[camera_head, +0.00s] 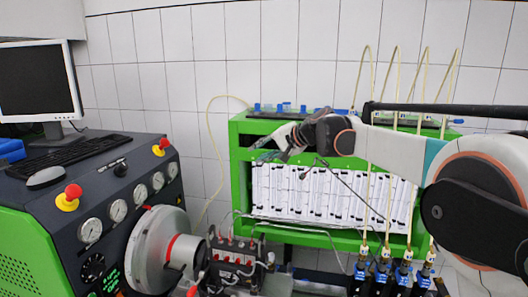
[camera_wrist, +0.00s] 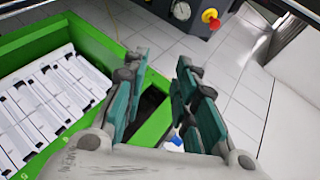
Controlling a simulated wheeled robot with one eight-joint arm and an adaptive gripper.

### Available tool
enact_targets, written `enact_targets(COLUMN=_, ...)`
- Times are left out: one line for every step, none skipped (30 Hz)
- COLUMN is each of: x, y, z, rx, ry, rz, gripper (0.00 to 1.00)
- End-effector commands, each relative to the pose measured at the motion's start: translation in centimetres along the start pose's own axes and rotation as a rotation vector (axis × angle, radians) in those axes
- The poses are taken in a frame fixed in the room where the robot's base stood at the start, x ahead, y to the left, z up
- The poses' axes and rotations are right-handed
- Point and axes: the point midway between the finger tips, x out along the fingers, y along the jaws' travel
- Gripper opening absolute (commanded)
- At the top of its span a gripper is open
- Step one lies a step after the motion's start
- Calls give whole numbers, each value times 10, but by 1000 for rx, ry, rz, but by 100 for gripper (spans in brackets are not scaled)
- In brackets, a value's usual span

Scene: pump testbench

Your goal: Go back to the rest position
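My gripper (camera_wrist: 158,95) shows in the wrist view with its two teal-padded fingers apart and nothing between them. Below and between the fingers lies the green edge of the test rack (camera_wrist: 97,40). In the head view my gripper (camera_head: 268,150) is at the upper left part of the green test rack (camera_head: 240,190), in front of its top rail. Its fingertips are small and partly blended with the rack there. My arm reaches in from the right side of the picture, across the front of the rack.
Several white measuring tubes (camera_head: 330,195) line the rack, with injectors (camera_head: 405,275) below right. At left stands the bench console (camera_head: 100,190) with gauges, red knobs and a monitor (camera_head: 38,80). The wrist view shows open tiled surface (camera_wrist: 235,85) beyond the fingers.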

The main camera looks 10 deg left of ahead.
Motion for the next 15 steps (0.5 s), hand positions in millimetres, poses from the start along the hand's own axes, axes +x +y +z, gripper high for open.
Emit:
enact_targets(x=-2, y=0, z=0, rx=-1, ry=1, rz=2, gripper=26)
enact_targets(x=-4, y=1, z=1, rx=-4, ry=3, rz=5, gripper=26)
enact_targets(x=-9, y=2, z=2, rx=-9, ry=6, rz=12, gripper=26)
enact_targets(x=-14, y=3, z=3, rx=-15, ry=9, rz=20, gripper=26)
enact_targets(x=-20, y=5, z=5, rx=-21, ry=14, rz=29, gripper=26)
enact_targets(x=-31, y=8, z=8, rx=-33, ry=20, rz=44, gripper=26)
enact_targets(x=-40, y=11, z=11, rx=-43, ry=26, rz=58, gripper=26)
enact_targets(x=-50, y=15, z=14, rx=-54, ry=32, rz=73, gripper=26)
enact_targets(x=-64, y=20, z=20, rx=-70, ry=41, rz=95, gripper=26)
enact_targets(x=-75, y=24, z=24, rx=-83, ry=48, rz=113, gripper=26)
enact_targets(x=-86, y=29, z=28, rx=-96, ry=54, rz=131, gripper=26)
enact_targets(x=-100, y=36, z=34, rx=-113, ry=63, rz=155, gripper=26)
enact_targets(x=-111, y=40, z=39, rx=-126, ry=69, rz=173, gripper=26)
enact_targets(x=-121, y=46, z=45, rx=-139, ry=75, rz=191, gripper=26)
enact_targets(x=-135, y=53, z=52, rx=-155, ry=83, rz=215, gripper=26)
